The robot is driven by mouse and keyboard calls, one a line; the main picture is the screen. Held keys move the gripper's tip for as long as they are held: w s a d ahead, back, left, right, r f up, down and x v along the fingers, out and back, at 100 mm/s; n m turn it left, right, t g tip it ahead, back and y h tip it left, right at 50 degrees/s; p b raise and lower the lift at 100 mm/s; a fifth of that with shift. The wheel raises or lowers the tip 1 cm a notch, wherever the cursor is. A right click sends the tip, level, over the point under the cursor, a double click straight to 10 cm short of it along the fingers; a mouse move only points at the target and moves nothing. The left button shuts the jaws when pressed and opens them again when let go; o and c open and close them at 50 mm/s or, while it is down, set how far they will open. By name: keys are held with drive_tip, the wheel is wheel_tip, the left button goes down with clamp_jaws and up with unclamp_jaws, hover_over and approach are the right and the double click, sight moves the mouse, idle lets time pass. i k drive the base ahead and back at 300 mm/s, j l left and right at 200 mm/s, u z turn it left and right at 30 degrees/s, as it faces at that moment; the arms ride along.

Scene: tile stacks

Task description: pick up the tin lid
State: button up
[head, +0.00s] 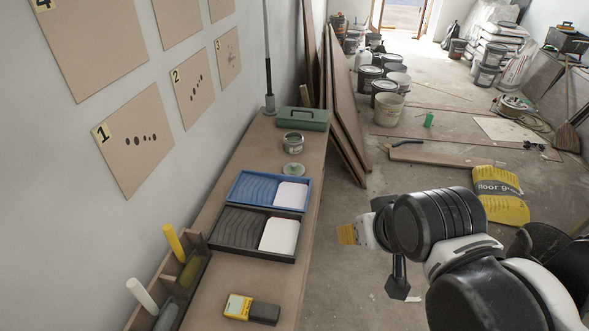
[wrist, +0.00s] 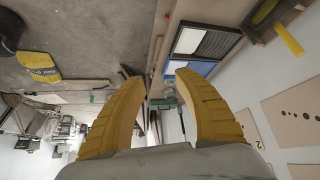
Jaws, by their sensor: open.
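The tin lid (head: 293,169) is a small pale green disc lying on the long brown bench (head: 274,290) in the head view. It lies in front of an open-looking round tin (head: 293,145) and behind the blue tray. My gripper (head: 347,234) is off the bench's right side, over the floor, apart from the lid and nearer to me. In the wrist view its yellow fingers (wrist: 162,82) are spread with nothing between them. I cannot make out the lid clearly in the wrist view.
A blue tray (head: 233,188) and a black tray (head: 213,240) with tiles lie on the bench. A green case (head: 312,126) stands behind the tin. A yellow-and-black block (head: 251,309) lies at the front. Brown boards (head: 345,110) lean at the bench's far right.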

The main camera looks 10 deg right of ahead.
sight(293, 168)
drive_tip(key=i+l+u, duration=0.4)
drive_tip(key=i+l, duration=0.25)
drive_tip(key=i, duration=0.15)
drive_tip(key=i+l+u, duration=0.45)
drive_tip(key=i+l, duration=0.2)
drive_tip(key=l, duration=0.25)
